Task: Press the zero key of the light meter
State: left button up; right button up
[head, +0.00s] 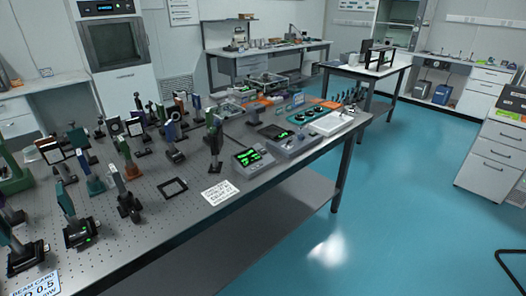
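I cannot tell for sure which instrument is the light meter. A grey box with a large green lit display (254,157) sits near the front edge of the long optical table (185,207). Just behind it to the right is a second grey box with a smaller green display (281,138). Their keys are too small to make out, so I cannot pick out a zero key. Neither of my grippers is in view.
Several post-mounted optics, such as a dark mount (126,192), crowd the table's left part. A white card (219,192) and a flat black frame (173,187) lie before the displays. Blue floor (400,200) is open to the right. A drawer cabinet (492,155) stands far right.

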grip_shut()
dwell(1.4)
